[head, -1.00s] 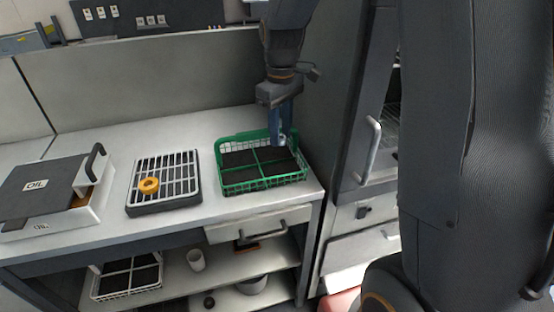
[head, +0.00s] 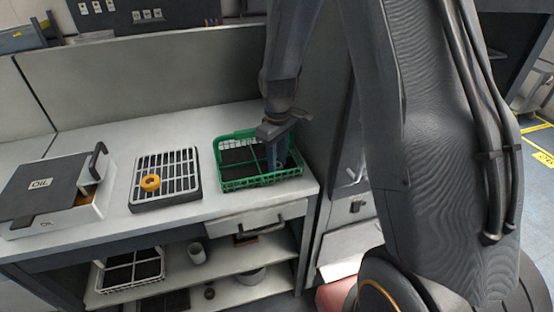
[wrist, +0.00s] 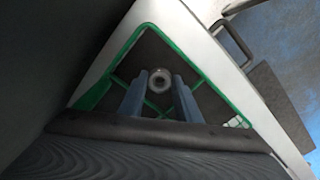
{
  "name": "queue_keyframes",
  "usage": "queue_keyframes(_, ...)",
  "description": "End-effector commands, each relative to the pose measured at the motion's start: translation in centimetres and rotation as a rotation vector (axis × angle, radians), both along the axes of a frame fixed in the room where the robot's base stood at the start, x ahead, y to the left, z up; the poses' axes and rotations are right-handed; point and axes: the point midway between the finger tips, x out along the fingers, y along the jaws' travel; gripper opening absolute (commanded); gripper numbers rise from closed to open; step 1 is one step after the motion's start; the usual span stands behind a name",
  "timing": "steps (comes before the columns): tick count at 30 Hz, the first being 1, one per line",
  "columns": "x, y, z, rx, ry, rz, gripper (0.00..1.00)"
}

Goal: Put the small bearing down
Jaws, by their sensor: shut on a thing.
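The small bearing (wrist: 159,81) is a pale metal ring with a dark centre, seen between my fingertips in the wrist view. My gripper (wrist: 160,90) is shut on it; in the head view my gripper (head: 277,163) reaches down inside the green basket (head: 262,182). The basket has a green rim, wire walls and a dark floor split into compartments by green dividers. My gripper is over its right part. Whether the bearing touches the basket floor cannot be told. The bearing is too small to make out clearly in the head view.
A slotted black tray (head: 166,206) with an orange ring (head: 150,183) lies left of the basket. An oil box (head: 60,195) with a handled lid stands further left. A grey cabinet (head: 325,110) rises close to the right. Shelves below hold a white basket (head: 130,270) and cups.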

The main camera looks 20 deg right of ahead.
Motion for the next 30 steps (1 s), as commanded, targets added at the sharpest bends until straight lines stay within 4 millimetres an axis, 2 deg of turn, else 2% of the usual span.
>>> queue_keyframes(6, 0.0, 0.0, -0.3, 0.000, 0.000, 0.000, 0.07)
queue_keyframes(7, 0.0, 0.0, -0.3, 0.000, 0.000, 0.000, 0.32)
queue_keyframes(10, 0.0, 0.0, -0.3, 0.000, 0.000, 0.000, 0.49)
queue_keyframes(19, 0.0, 0.0, -0.2, 0.000, 0.000, 0.000, 0.49)
queue_keyframes(23, 0.1, 0.0, 0.5, 0.000, -0.001, 0.000, 0.49)
queue_keyframes(30, 0.2, 0.0, 3.9, 0.000, -0.006, 0.000, 0.49)
